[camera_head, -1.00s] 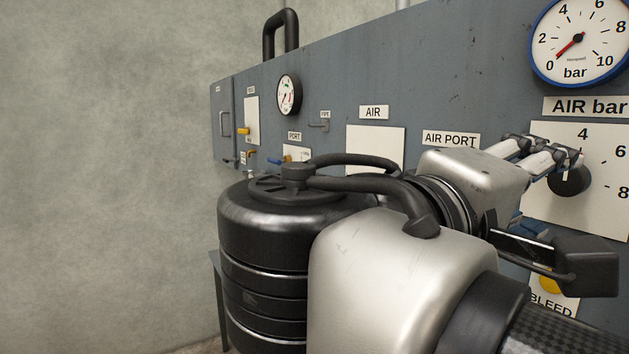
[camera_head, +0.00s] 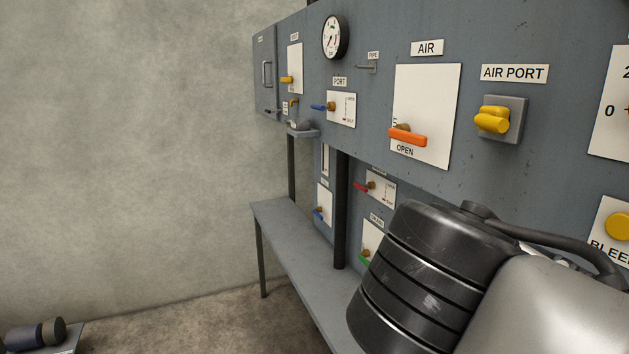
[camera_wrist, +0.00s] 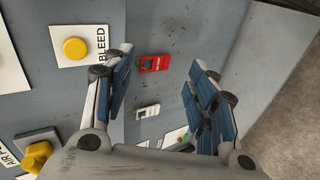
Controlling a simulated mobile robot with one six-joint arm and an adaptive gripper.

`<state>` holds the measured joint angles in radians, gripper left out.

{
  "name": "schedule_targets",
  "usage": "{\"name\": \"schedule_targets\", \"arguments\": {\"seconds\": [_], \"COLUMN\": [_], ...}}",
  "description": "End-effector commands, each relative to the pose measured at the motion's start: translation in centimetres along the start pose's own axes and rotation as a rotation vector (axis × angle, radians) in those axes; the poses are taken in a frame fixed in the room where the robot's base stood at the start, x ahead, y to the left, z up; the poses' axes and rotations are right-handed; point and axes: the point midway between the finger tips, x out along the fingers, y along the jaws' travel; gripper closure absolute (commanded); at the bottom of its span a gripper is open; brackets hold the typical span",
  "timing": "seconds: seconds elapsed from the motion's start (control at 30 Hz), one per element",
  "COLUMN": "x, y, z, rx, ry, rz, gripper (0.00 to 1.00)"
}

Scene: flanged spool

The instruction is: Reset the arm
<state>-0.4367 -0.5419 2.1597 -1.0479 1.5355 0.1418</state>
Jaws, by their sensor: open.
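My gripper (camera_wrist: 160,62) shows in the wrist view, with its two blue-padded fingers spread wide apart and nothing between them. Beyond the fingers is the grey panel, with a red tag-like part (camera_wrist: 154,63) and a small white plate (camera_wrist: 148,112) seen in the gap. In the head view my arm fills the lower right corner, and the gripper is outside that picture. No contact between the fingers and the panel can be made out.
The panel carries an orange AIR handle (camera_head: 408,137) by the word OPEN, a yellow AIR PORT fitting (camera_head: 493,120), a yellow BLEED button (camera_wrist: 75,48) and a gauge (camera_head: 334,37). A grey bench (camera_head: 290,235) runs below.

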Motion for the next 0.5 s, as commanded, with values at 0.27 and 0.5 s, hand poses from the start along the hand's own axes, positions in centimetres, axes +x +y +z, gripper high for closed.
{"name": "schedule_targets", "arguments": {"seconds": [0.27, 0.5], "x": [4.2, 3.2], "y": [-20.7, -28.9], "z": [3.7, 2.6], "rx": [0.177, 0.454], "ry": [0.015, 0.067], "rz": [-0.593, -0.879], "gripper": [0.48, 0.48]}}
